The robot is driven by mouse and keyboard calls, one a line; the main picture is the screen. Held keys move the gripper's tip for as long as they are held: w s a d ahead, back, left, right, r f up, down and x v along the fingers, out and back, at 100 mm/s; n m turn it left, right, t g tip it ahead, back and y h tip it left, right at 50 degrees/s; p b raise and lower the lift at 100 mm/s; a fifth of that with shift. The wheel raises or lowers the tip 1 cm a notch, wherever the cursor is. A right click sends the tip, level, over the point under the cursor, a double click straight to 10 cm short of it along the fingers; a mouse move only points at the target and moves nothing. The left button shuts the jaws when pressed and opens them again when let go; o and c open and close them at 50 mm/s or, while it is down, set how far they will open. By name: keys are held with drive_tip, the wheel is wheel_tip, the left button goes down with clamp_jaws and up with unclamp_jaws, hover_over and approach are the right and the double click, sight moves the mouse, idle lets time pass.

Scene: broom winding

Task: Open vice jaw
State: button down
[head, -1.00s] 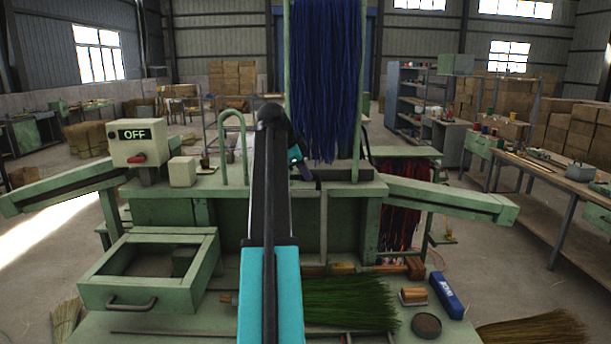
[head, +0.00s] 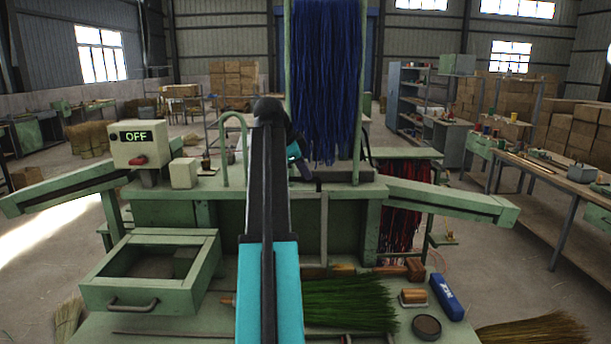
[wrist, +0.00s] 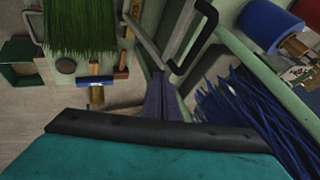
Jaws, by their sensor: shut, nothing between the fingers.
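My gripper (wrist: 160,80) is shut and empty. In the wrist view its dark fingers point away from the camera, beside a black bent handle (wrist: 201,18) on their right, with a visible gap. In the head view my gripper (head: 303,170) is partly hidden behind my arm, just above the green machine bench (head: 160,188). A dark plate (head: 345,175) lies on the bench top to its right, below the hanging blue bristles (head: 327,80). I cannot tell for sure which part is the vice jaw; my arm hides much of this area.
A green hoop (head: 224,135) stands left of my arm, and a control box (head: 141,145) reads OFF. An open drawer (head: 150,295) is at left.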

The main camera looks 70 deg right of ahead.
wheel_tip(320, 180, up, 8)
drive_tip(key=w+a+b, duration=0.2)
drive_tip(key=shift+w+a+b, duration=0.2)
drive_tip(key=shift+w+b, duration=0.15)
drive_tip(key=shift+s, duration=0.1)
idle(0.6)
